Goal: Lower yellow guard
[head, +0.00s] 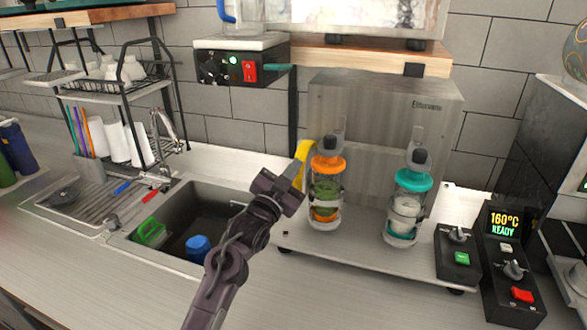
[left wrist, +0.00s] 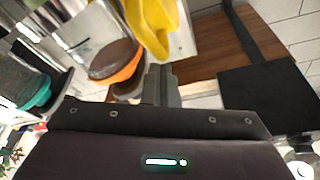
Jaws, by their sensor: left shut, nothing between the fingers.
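The yellow guard (head: 303,152) is a curved yellow piece at the left side of the steel sealer (head: 385,115). Its lower part is partly hidden behind my gripper in the head view. It also shows large at the top of the left wrist view (left wrist: 160,28). My left gripper (head: 296,174) is shut and empty, just in front of and below the guard. In the left wrist view its fingers (left wrist: 160,84) point toward the guard; I cannot tell whether they touch it. My right gripper is not in view.
A cup with an orange lid (head: 327,187) stands close to the right of my left gripper. A cup with a teal lid (head: 407,207) stands farther right. A sink (head: 222,192) and drying rack lie left. Control boxes with switches (head: 515,262) stand at the right.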

